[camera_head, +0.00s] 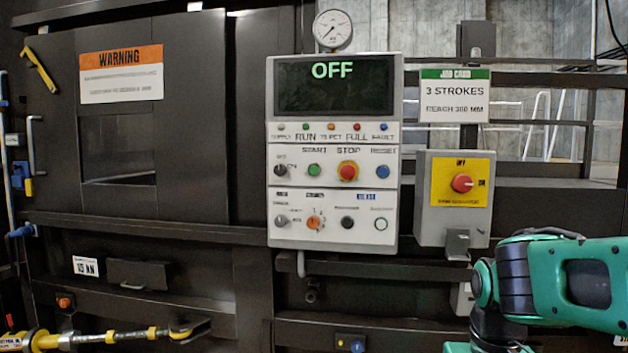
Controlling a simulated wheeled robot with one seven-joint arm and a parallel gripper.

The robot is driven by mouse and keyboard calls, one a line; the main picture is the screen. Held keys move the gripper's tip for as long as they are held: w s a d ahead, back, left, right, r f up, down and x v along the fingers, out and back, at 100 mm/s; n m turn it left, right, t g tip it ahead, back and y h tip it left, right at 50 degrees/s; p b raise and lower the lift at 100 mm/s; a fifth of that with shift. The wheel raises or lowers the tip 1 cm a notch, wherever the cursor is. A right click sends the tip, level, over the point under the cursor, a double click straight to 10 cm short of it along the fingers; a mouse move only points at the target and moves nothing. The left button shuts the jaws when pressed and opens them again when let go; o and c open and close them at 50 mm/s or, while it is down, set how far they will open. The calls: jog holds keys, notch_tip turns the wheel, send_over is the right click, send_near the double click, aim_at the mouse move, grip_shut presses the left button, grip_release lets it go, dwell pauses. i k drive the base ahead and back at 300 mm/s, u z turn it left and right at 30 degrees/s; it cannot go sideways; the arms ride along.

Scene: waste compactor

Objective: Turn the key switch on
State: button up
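The likely key switch (280,170) is a small dark round switch at the left of the upper button row on the grey control panel (262,120). Small lettering above and to its right seems to read OFF and ON. Its exact position is too small to tell. The panel's display (333,86) reads OFF in pale green. My teal and black arm shows at the lower right, in front of the machine and well to the right of the switch. My gripper is not in view, so its opening and contents are hidden.
Beside the switch are a green START button (314,170), a red STOP button (347,171) and a blue RESET button (382,171). Lower knobs include an orange one (313,222). An isolator box (437,228) with a red knob stands right of the panel. A hooked yellow bar (110,337) lies lower left.

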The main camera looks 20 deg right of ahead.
aim_at(280, 170)
jog(key=k, duration=0.5)
jog(key=u, duration=1.05)
jog(key=i, duration=1.2)
jog(key=z, duration=0.95)
